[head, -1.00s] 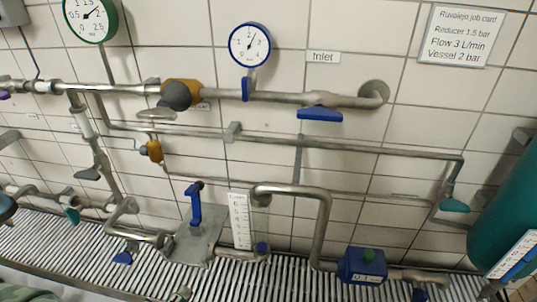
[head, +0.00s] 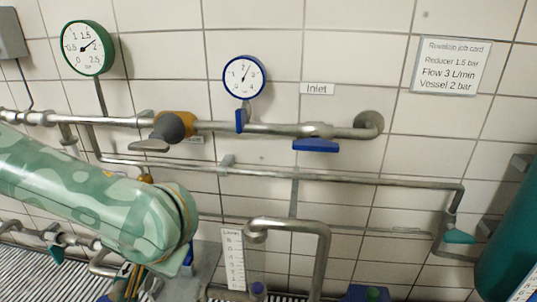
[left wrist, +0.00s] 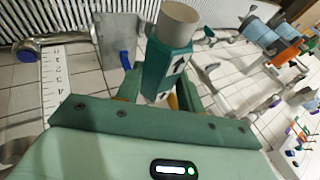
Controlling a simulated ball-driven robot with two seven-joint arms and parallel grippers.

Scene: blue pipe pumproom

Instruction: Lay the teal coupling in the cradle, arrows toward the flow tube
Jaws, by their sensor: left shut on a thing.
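My left gripper (left wrist: 160,87) is shut on the teal coupling (left wrist: 160,62) in the left wrist view. The coupling is a faceted teal body with a pale round end, and black arrows on its face point toward that end. The cradle's grey plate (left wrist: 115,38) with a blue handle (left wrist: 125,60) lies beyond it, apart from the coupling. My right gripper is out of view.
A blue box with a green button (head: 370,293) sits at the lower right edge. A bent grey pipe (head: 322,250) rises beside the scale. Blue lever (head: 316,145) and teal lever (head: 459,237) stick out from the pipes. A teal vessel (head: 508,240) stands at right.

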